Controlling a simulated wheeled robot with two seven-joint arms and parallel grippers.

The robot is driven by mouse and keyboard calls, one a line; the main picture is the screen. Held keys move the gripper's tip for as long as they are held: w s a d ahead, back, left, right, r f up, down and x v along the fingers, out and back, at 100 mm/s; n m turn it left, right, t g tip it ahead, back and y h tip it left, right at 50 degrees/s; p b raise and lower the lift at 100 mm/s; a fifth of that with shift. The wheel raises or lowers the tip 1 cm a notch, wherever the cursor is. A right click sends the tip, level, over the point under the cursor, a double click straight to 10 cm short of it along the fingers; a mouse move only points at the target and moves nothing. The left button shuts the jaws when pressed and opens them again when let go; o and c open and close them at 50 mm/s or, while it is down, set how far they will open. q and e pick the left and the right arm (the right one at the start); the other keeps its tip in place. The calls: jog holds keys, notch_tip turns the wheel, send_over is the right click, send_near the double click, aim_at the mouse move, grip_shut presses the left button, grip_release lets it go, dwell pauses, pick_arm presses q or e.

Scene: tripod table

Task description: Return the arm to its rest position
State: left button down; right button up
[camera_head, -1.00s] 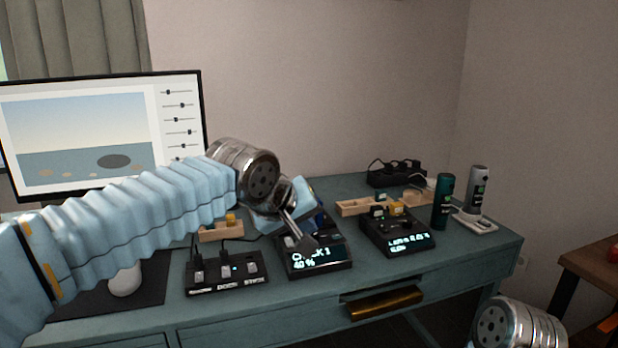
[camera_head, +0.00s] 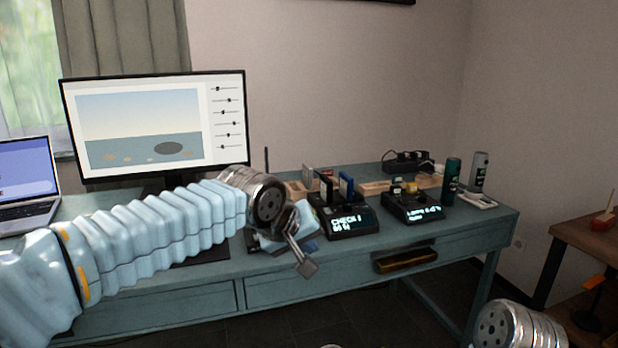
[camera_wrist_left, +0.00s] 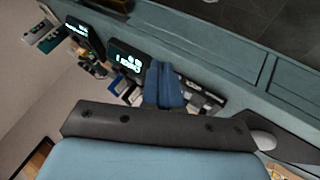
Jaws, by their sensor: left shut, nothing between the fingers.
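My left arm comes in from the left in the head view, with its pale blue sleeve and metal wrist. My left gripper (camera_head: 307,268) is shut and empty, pointing down in front of the desk's front edge. In the left wrist view its blue fingers (camera_wrist_left: 165,86) are together, with nothing between them. Of my right arm only a metal wrist part shows at the bottom right of the head view; its gripper is out of the picture.
The teal desk (camera_head: 300,285) holds a monitor (camera_head: 150,120), a laptop (camera_head: 25,185), a black dock reading CHECK (camera_head: 350,222), another display dock (camera_head: 415,207) and two bottles (camera_head: 452,180). A brass drawer handle (camera_head: 405,261) is right of the gripper. A wooden side table (camera_head: 590,240) stands right.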

pick_arm(q)
jog(key=s+a+f+m+g, duration=0.1)
jog(key=a+f+g, duration=0.1)
jog(key=f, duration=1.4)
jog(key=s+a+f+g, duration=0.1)
jog(key=a+f+g, duration=0.1)
jog(key=f, duration=1.4)
jog(key=s+a+f+g, duration=0.1)
jog(key=s+a+f, duration=0.2)
jog(key=s+f, duration=0.7)
jog(key=s+a+f+g, duration=0.1)
jog(key=s+a+f, duration=0.2)
jog(key=s+f, duration=0.8)
jog(key=shift+s+a+g, duration=0.25)
jog(key=shift+s+g, duration=0.1)
jog(key=shift+g, duration=0.05)
